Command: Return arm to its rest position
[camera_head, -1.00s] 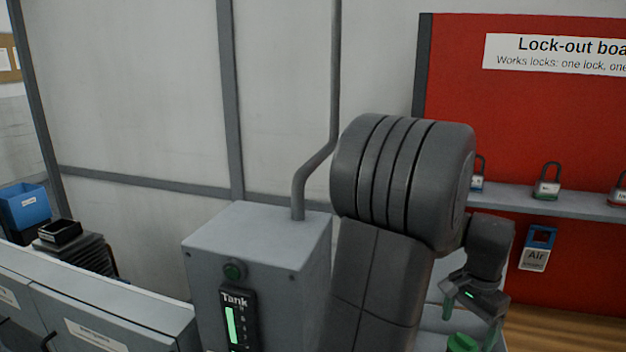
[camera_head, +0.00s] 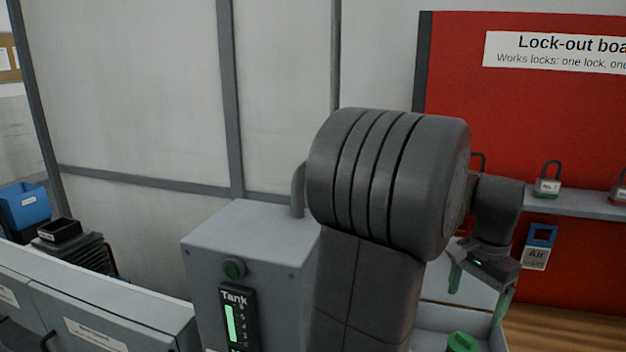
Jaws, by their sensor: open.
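My gripper (camera_head: 478,290) is at the right of the head view, in front of the red lock-out board. Its two green-tipped fingers point down and stand apart, with nothing seen between them. A green object (camera_head: 462,342) is below the fingers at the bottom edge, only partly in view and apart from them. My grey arm fills the middle of the picture and hides part of the board and shelf.
A grey tank box (camera_head: 250,235) with a lit gauge stands left of my arm, a pipe behind it. The lock-out board (camera_head: 560,110) has a shelf (camera_head: 590,203) with padlocks (camera_head: 548,183) and an Air tag (camera_head: 537,255). Grey cabinets (camera_head: 110,305) and a blue bin (camera_head: 25,205) are at left.

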